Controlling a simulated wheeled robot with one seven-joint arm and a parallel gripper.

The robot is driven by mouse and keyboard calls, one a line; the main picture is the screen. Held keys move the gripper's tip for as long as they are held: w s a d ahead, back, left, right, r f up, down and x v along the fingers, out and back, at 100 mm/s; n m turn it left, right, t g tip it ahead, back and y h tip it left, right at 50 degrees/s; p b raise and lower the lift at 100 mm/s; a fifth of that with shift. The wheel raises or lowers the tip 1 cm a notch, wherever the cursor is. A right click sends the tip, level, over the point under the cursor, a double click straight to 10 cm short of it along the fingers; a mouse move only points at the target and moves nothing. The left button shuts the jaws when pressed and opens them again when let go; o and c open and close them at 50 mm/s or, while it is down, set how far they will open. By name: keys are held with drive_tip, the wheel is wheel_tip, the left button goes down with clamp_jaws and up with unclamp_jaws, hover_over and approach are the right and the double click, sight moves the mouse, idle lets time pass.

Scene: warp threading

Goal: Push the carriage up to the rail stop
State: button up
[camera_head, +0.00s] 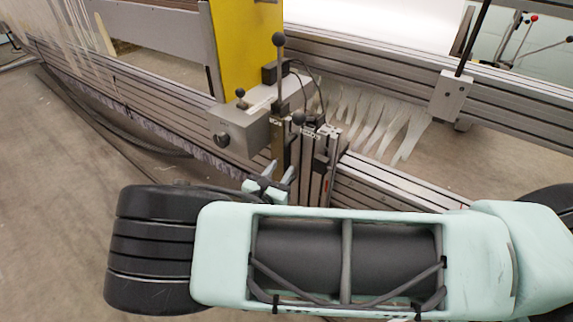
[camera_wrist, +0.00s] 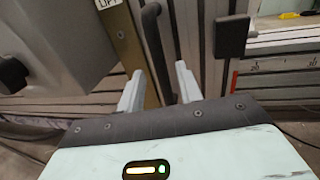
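The carriage appears to be the grey unit with a knobbed box (camera_head: 240,132) and upright metal profiles (camera_head: 318,165) on the slotted rail (camera_head: 385,185). My gripper (camera_head: 279,170) is at the carriage's lower front, partly hidden by my arm. In the wrist view my gripper (camera_wrist: 160,86) has its two pale fingers apart. A dark curved handle (camera_wrist: 153,40) and a brass-coloured strip (camera_wrist: 127,40) show between or just beyond them. I cannot tell whether the fingers touch the handle. I cannot make out the rail stop with certainty.
A yellow panel (camera_head: 235,45) rises behind the carriage. Black-knobbed levers (camera_head: 279,60) stand up from it. Pale threads (camera_head: 385,122) hang behind the rail. A white block (camera_head: 452,96) sits on the back rail. A numbered scale (camera_wrist: 285,64) and red pointer (camera_wrist: 234,82) lie right of my fingers.

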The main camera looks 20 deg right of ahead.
sight(286, 163)
drive_tip(key=shift+b+x, duration=0.45)
drive_tip(key=shift+x, duration=1.9)
clamp_jaws()
drive_tip(key=shift+s, duration=0.15)
